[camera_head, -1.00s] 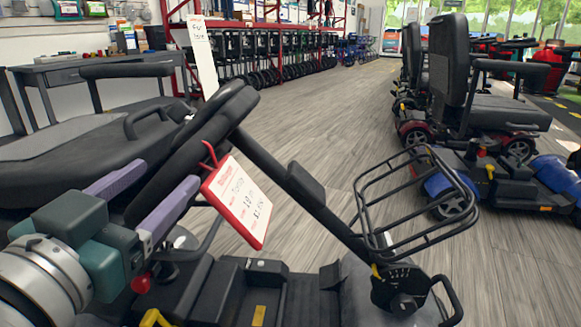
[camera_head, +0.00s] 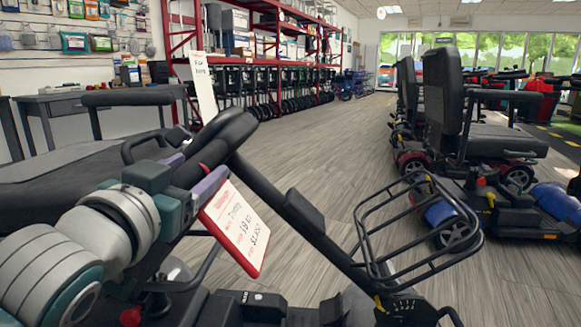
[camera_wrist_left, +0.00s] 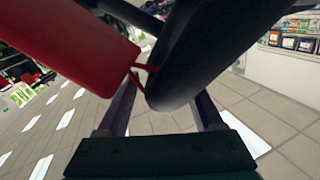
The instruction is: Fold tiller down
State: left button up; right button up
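The scooter's black tiller (camera_head: 310,220) slants up from the lower right to a looped black handlebar (camera_head: 238,128). A red-framed price tag (camera_head: 240,228) hangs from the handlebar by a red tie; it also shows in the left wrist view (camera_wrist_left: 65,45). My left gripper (camera_head: 204,168) is at the handlebar's near side, its two purple fingers on either side of a black bar. In the left wrist view that bar (camera_wrist_left: 190,60) lies between the spread fingers, with a gap showing on the left. My right gripper is out of view.
A wire basket (camera_head: 415,230) is fixed at the tiller's front. A black scooter seat (camera_head: 70,165) is at the left. More scooters (camera_head: 465,150) stand in a row at the right. The grey floor aisle (camera_head: 320,140) between is clear. A grey table (camera_head: 60,105) stands behind.

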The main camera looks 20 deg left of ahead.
pick_arm(q)
grip_shut()
dwell(0.3)
dwell(1.0)
